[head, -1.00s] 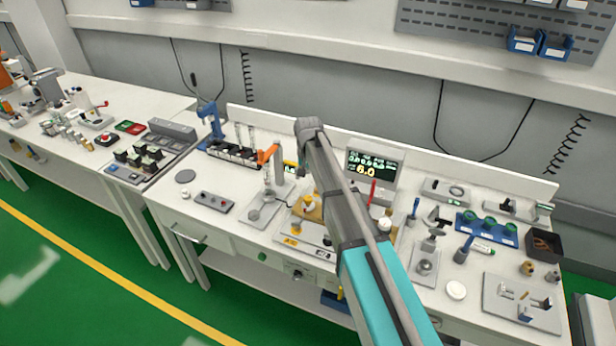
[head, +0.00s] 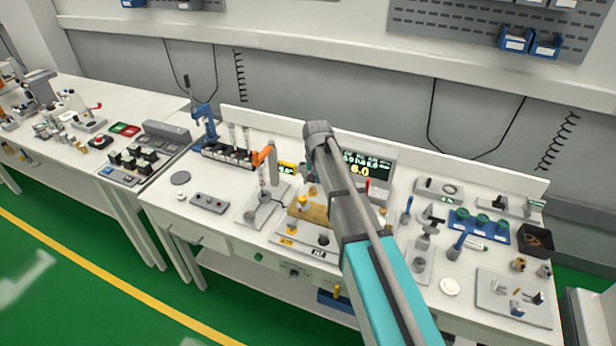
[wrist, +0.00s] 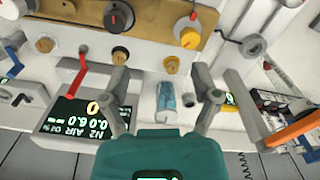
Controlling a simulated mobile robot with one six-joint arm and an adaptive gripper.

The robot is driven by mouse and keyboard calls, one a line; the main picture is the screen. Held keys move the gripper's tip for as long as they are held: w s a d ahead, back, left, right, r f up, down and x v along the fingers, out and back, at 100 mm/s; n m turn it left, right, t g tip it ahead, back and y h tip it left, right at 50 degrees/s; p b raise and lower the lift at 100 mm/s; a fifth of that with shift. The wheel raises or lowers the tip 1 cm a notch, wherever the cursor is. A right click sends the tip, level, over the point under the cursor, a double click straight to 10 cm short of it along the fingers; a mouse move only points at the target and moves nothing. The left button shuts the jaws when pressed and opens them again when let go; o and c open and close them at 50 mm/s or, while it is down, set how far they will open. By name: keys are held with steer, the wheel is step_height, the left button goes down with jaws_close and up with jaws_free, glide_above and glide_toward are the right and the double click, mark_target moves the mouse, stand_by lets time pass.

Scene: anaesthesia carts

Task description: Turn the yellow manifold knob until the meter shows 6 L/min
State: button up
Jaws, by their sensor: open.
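The brass manifold (wrist: 140,20) carries a yellow knob (wrist: 190,38) with a red pointer mark, beside a black knob (wrist: 122,17). The manifold (head: 316,213) and its yellow knob (head: 303,200) also show in the head view, left of my arm. The meter (head: 369,164) reads 6.0 in large yellow digits; its screen (wrist: 88,118) appears upside down in the wrist view. My gripper (wrist: 163,80) is open and empty, fingers apart. In the wrist picture the yellow knob lies beyond the fingertips, slightly right of their middle, with no visible contact. My gripper's fingers are hidden in the head view.
A post with an orange arm (head: 262,155) stands left of the manifold and shows close to the right finger (wrist: 290,130) in the wrist view. A red lever (wrist: 80,72) lies near the left finger. Small yellow caps (wrist: 172,65) sit near the fingertips. Fixtures crowd the bench.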

steer(key=shift+n, duration=0.3)
steer(key=s+d+f+b, duration=0.3)
steer(key=s+d, duration=0.2)
steer(key=s, duration=0.1)
steer(key=s+d+f+b, duration=0.3)
steer(key=s+d, duration=0.3)
steer(key=s+d+f+b, duration=0.3)
steer(key=s+d+f, duration=0.1)
steer(key=s, duration=0.3)
steer(key=shift+d+b, duration=0.3)
steer(key=shift+d, duration=0.35)
steer(key=shift+s+d+f, duration=0.25)
steer(key=shift+s+d, duration=0.2)
steer(key=shift+s, duration=0.1)
steer(key=shift+s+d, duration=0.35)
steer(key=shift+s, duration=0.25)
steer(key=shift+s+d, duration=0.3)
steer(key=shift+s, duration=0.3)
stand_by(1.2)
